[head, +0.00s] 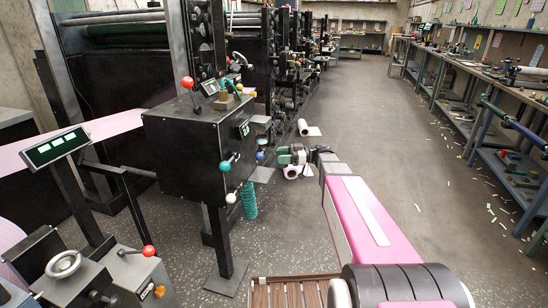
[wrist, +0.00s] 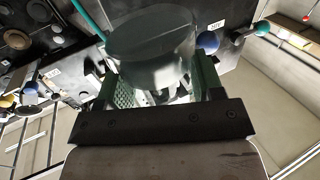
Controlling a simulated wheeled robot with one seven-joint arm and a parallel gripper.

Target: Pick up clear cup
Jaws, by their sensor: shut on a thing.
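The clear cup (wrist: 150,45) looks grey and see-through in the wrist view. It sits between the green fingers of my gripper (wrist: 155,85), which is shut on it. Its lower part is partly hidden by the fingers and the dark bar of my gripper. In the head view my gripper (head: 284,158) is small, at the far end of my pink arm, to the right of the black control box. I cannot make out the cup clearly there.
The black control box (head: 190,150) with coloured knobs stands on a post left of my gripper. A white roll (head: 304,128) lies on the floor farther back. Workbenches (head: 480,75) line the right side. The aisle floor (head: 400,150) between is mostly clear, with paper scraps.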

